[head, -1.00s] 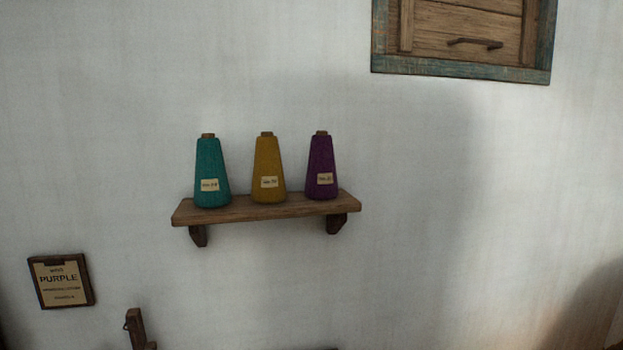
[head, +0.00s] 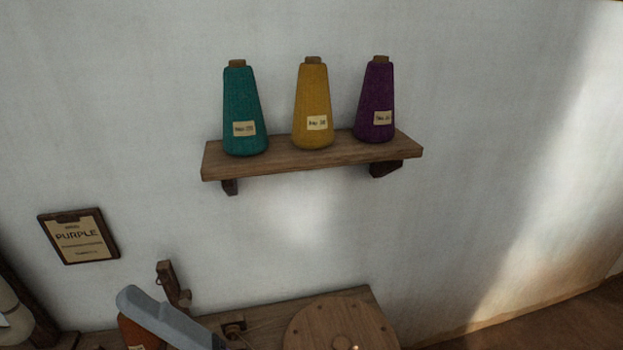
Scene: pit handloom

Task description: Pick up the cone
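Three yarn cones stand upright on a wooden wall shelf (head: 300,158) in the head view. The teal cone (head: 243,105) is at the left, the mustard yellow cone (head: 312,95) in the middle, and the purple cone (head: 375,95) at the right. Each has a brown tip and a small pale label, too small to read surely. The cones stand apart from each other. I do not see my gripper in this view.
Below the shelf is a wooden surface with a round wooden disc (head: 340,328). A blue-grey bar (head: 165,318) slants across an orange-brown object (head: 138,337) at the lower left. The wall (head: 500,120) right of the shelf is bare.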

